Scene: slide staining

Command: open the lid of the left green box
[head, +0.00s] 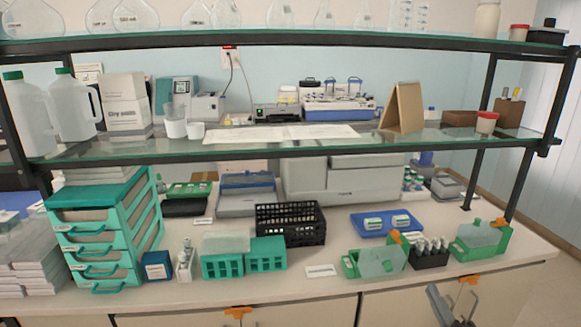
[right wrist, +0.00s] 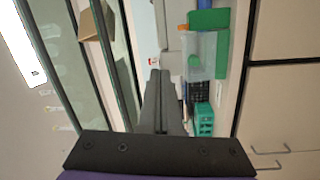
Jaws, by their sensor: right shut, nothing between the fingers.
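The left green box (head: 350,268) stands near the counter's front edge, right of centre in the head view. It has a translucent pale green panel and an orange tab (head: 396,237) at its upper right. I cannot tell how its lid sits. A similar right green box (head: 490,240) stands farther right. My right gripper (head: 447,308) is at the lower right, in front of the counter, apart from both boxes. Its fingers (right wrist: 160,76) are together and empty. A green box with a translucent panel (right wrist: 200,55) shows beyond them in the right wrist view. My left gripper is out of view.
A black tube rack (head: 430,252) stands between the green boxes. A blue tray (head: 387,223) lies behind. Teal racks (head: 265,254) and a black crate (head: 290,225) stand to the left. A glass shelf (head: 290,147) overhangs the counter. A white label (head: 321,271) lies left of the left box.

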